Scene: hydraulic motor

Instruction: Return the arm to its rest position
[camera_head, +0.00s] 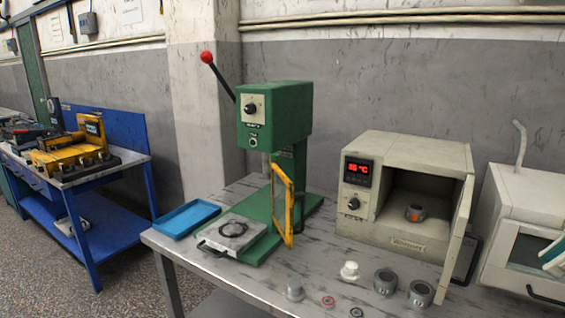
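Only a small white and teal piece, which looks like part of my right arm, shows at the right edge, in front of the white cabinet. No fingers of my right gripper show. My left arm and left gripper are out of the picture.
The workbench (225,287) carries a green press (275,118) with a red-knobbed lever, a blue tray (187,218), and an open oven (405,155) with a part inside. Several small parts lie at its front edge, including a grey ring (385,281). A white cabinet (519,212) stands right.

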